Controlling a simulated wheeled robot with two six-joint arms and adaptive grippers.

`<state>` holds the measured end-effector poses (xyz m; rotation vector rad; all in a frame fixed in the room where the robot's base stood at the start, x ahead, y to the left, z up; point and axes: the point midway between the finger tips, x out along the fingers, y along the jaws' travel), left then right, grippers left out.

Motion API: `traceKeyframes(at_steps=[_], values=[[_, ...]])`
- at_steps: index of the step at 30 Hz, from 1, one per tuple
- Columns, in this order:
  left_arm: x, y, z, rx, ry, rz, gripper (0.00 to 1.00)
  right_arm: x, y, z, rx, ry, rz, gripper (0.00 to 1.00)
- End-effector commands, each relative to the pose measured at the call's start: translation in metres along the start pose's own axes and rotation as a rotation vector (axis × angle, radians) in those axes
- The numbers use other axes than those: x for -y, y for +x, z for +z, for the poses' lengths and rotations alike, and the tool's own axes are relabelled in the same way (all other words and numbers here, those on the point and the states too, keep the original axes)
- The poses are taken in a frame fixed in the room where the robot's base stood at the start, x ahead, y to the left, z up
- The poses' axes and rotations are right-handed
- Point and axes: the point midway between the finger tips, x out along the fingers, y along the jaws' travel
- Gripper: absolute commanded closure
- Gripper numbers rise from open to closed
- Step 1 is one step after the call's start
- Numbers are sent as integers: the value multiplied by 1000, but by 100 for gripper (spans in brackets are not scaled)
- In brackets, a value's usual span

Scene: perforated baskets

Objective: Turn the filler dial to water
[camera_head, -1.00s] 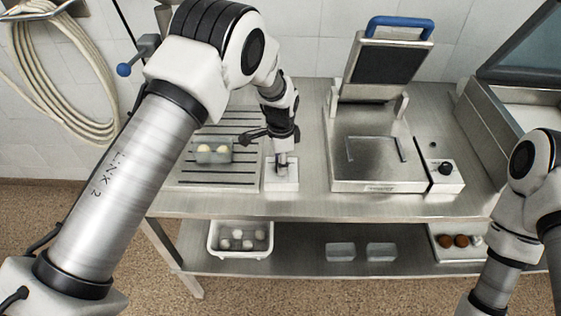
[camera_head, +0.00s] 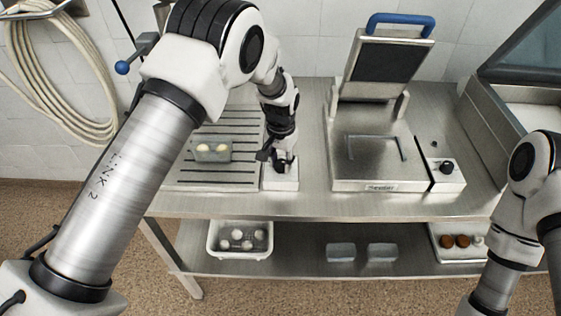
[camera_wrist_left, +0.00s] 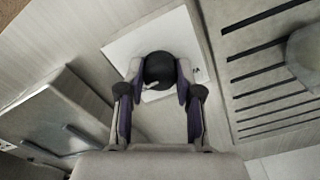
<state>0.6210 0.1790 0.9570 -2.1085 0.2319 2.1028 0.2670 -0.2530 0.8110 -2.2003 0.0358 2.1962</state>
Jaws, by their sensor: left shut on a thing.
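The filler dial (camera_wrist_left: 158,70) is a round black knob with a small white pointer mark, on a pale box (camera_wrist_left: 160,40). In the wrist view the mark lies toward the lower left of the knob. My left gripper (camera_wrist_left: 158,76) is shut on the dial, one finger on each side. In the head view my left gripper (camera_head: 282,163) is over the pale box (camera_head: 281,182) and mostly hides the dial. I cannot read any labels around it. Of my right arm only links show at the right edge; its gripper is out of view.
A slotted metal grate (camera_head: 205,185) with a clear tub (camera_head: 212,152) of yellowish balls is left of the box. A machine (camera_head: 378,186) with a raised lid, blue handle (camera_head: 402,20) and black knob (camera_head: 446,167) stands to the right. A white basket (camera_head: 240,254) sits on the lower shelf.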

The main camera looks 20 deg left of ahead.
Motion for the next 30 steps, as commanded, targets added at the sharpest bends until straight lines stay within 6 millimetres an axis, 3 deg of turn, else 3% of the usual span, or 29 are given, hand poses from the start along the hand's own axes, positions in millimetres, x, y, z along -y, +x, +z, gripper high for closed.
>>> traceKeyframes(at_steps=[18,30], values=[[-1,4,3,10,-540,-1,100,0,8,0,0,0,0,4],[-1,4,3,10,-698,-2,100,0,9,0,0,0,0,4]])
